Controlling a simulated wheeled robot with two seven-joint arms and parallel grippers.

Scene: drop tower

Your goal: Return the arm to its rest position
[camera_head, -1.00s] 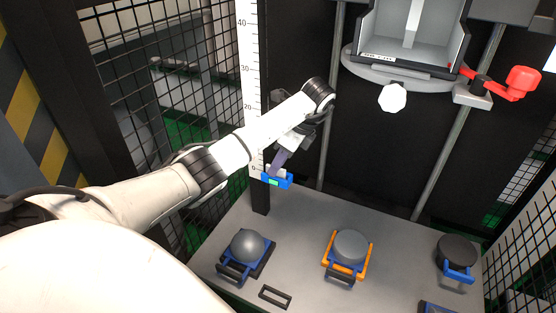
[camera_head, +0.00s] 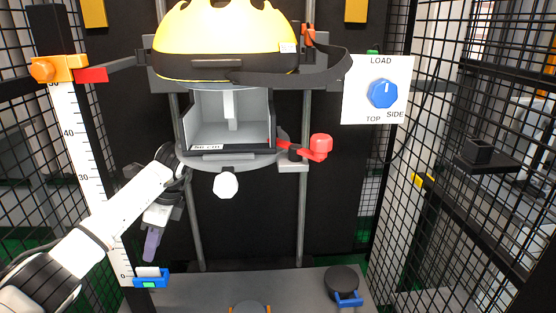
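My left arm comes in from the left in front of the white height scale (camera_head: 80,150). My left gripper (camera_head: 152,243) hangs downward at its end, just above the blue slider (camera_head: 150,278) at the foot of the scale. A purplish finger part shows; I cannot tell whether the gripper is open or shut, or whether it touches the slider. My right arm and gripper are not in view.
A yellow helmet (camera_head: 225,40) sits above the grey carriage box (camera_head: 237,108). A red lever (camera_head: 318,147) sticks out on the right of the carriage. A blue knob (camera_head: 382,93) is on a white panel. A dark round block with a blue handle (camera_head: 342,281) stands on the base plate. Mesh walls (camera_head: 460,200) bound the right side.

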